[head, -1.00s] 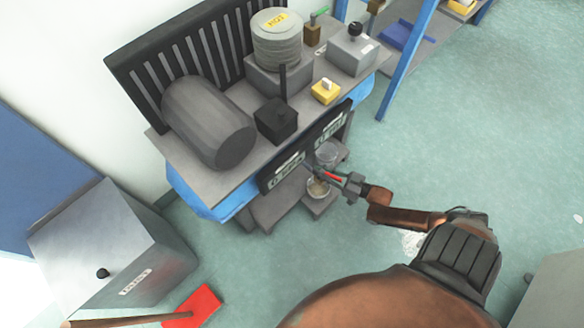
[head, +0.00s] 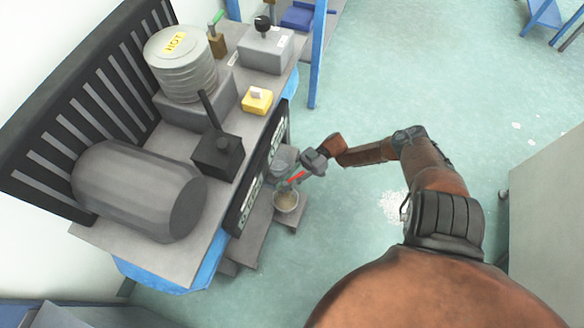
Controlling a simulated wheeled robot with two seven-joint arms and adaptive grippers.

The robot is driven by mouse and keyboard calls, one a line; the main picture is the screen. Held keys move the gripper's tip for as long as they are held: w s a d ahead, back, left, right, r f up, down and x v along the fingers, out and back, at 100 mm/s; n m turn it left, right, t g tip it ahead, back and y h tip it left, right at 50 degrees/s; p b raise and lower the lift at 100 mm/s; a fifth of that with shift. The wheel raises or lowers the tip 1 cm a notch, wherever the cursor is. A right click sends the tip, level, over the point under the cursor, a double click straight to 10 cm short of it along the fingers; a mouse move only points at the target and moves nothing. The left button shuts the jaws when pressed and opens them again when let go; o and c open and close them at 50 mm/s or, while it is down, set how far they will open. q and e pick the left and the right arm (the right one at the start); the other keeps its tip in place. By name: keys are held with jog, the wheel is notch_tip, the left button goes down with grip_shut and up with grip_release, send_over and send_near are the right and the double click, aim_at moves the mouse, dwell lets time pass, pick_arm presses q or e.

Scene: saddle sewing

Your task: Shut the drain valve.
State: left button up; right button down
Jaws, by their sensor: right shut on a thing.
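A small red lever (head: 296,177), which looks like the drain valve's handle, shows at the front of the bench, just below the black labelled panel (head: 262,172). My right gripper (head: 304,170) reaches in from the right and is shut on the red lever. The fingertips and the valve body are small and partly hidden, so I cannot tell how far the lever is turned. A clear bowl with brownish contents (head: 286,203) stands below it on a low shelf. My left gripper is out of view.
A second clear container (head: 284,157) stands behind the gripper. On the bench are a grey cylinder (head: 135,190), a ribbed tank marked HOT (head: 182,65), a black box (head: 218,155) and a yellow block (head: 257,100). Open floor (head: 375,100) lies to the right.

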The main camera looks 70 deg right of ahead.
jog(key=shift+s+a+f, duration=0.1)
jog(key=shift+s+f, duration=0.2)
jog(key=shift+a, duration=0.2)
dwell(0.4)
dwell(0.4)
jog(key=c, duration=2.1)
grip_release()
jog(key=shift+o, duration=0.7)
jog(key=shift+w+d+r, duration=0.1)
jog(key=shift+w+r, duration=0.05)
jog(key=shift+w, duration=0.1)
jog(key=v, duration=1.2)
